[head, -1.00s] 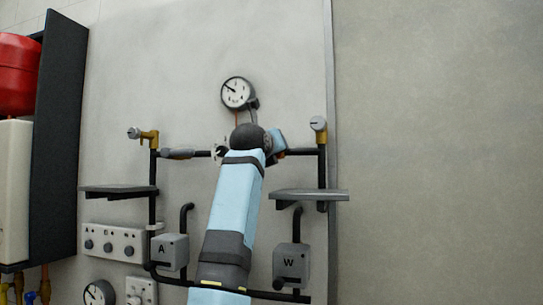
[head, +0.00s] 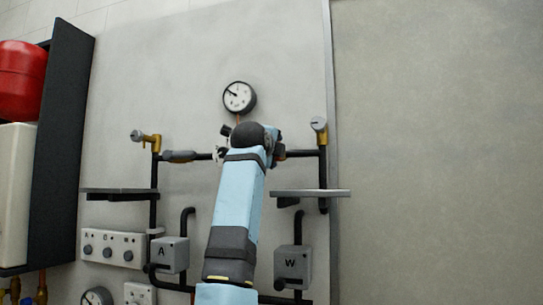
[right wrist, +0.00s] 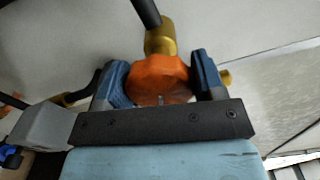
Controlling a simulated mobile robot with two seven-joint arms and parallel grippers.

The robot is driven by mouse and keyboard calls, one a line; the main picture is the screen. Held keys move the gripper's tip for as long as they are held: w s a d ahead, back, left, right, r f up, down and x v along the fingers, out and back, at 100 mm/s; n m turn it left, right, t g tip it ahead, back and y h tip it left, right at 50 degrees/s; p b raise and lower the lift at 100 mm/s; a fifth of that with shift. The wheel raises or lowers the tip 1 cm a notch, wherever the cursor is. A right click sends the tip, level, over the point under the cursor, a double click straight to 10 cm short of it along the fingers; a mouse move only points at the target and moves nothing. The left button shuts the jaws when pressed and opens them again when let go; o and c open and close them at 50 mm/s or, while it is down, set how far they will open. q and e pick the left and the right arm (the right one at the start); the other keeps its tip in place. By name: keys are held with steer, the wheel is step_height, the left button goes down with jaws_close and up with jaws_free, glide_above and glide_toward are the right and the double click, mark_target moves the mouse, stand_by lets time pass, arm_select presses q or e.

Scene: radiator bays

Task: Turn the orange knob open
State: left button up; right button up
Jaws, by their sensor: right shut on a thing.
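The orange knob (right wrist: 158,76) shows in the right wrist view, on a brass valve body (right wrist: 161,38) with a dark pipe above it. My right gripper (right wrist: 160,82) has its two blue jaws on either side of the knob and is shut on it. In the head view my right arm rises from the bottom middle to the pipework, and its wrist hides the knob and most of the gripper. My left gripper is not in view.
A round gauge (head: 239,98) sits above my wrist. Brass valves with grey caps stand left (head: 146,138) and right (head: 320,127). Grey shelves jut out at left (head: 119,194) and right (head: 311,193).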

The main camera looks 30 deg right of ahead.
steer(key=n+b, duration=0.1)
steer(key=n, duration=0.3)
steer(key=shift+f+n+b, duration=0.1)
steer(key=shift+n+b, duration=0.2)
steer(key=n+b, duration=0.1)
steer(key=n, duration=0.2)
steer(key=shift+n, duration=0.4)
steer(key=n+b, duration=0.1)
steer(key=n, duration=0.3)
steer(key=shift+f+b, duration=0.1)
steer(key=shift+b, duration=0.2)
steer(key=n+b, duration=0.1)
steer(key=n, duration=0.3)
steer(key=shift+s+d+f, duration=0.1)
steer(key=shift+d, duration=0.05)
steer(key=n+b, duration=0.1)
steer(key=n, duration=0.1)
steer(key=shift+n+b, duration=0.3)
steer(key=shift+n, duration=0.1)
steer(key=shift+d+n+b, duration=0.15)
steer(key=shift+n+b, duration=0.5)
steer(key=shift+n, duration=0.35)
steer(key=shift+n+b, duration=0.4)
steer(key=shift+n, duration=0.4)
